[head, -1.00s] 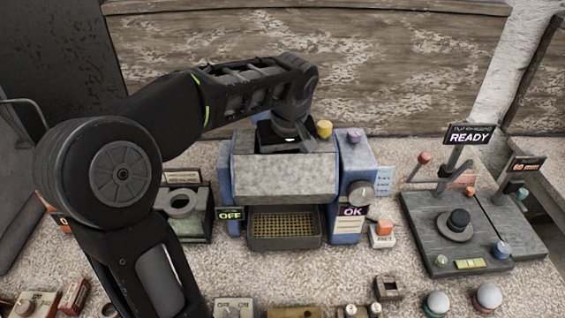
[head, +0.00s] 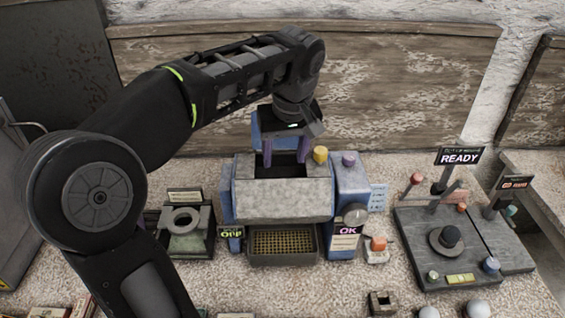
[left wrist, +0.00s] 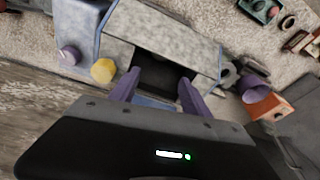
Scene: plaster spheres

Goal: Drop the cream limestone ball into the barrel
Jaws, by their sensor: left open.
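My left gripper (head: 285,162) is open above a blue and grey machine (head: 284,197) with a dark open top, which appears to be the barrel. Its two purple fingers point down at the opening, with nothing visible between them. In the left wrist view the open fingers (left wrist: 159,77) frame the dark opening, and the machine's grey front (left wrist: 165,38) lies beyond. I cannot make out the cream limestone ball in the gripper or inside the dark opening. Two pale balls (head: 478,308) (head: 429,312) sit at the front right edge; I cannot tell their exact material. My right gripper is not in view.
Yellow (head: 320,155) and purple (head: 349,159) knobs stand on the machine's right top. A grey block with a ring (head: 184,222) is at its left. A dark board with a READY sign (head: 459,157) is at right. A wooden panel (head: 400,80) stands behind.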

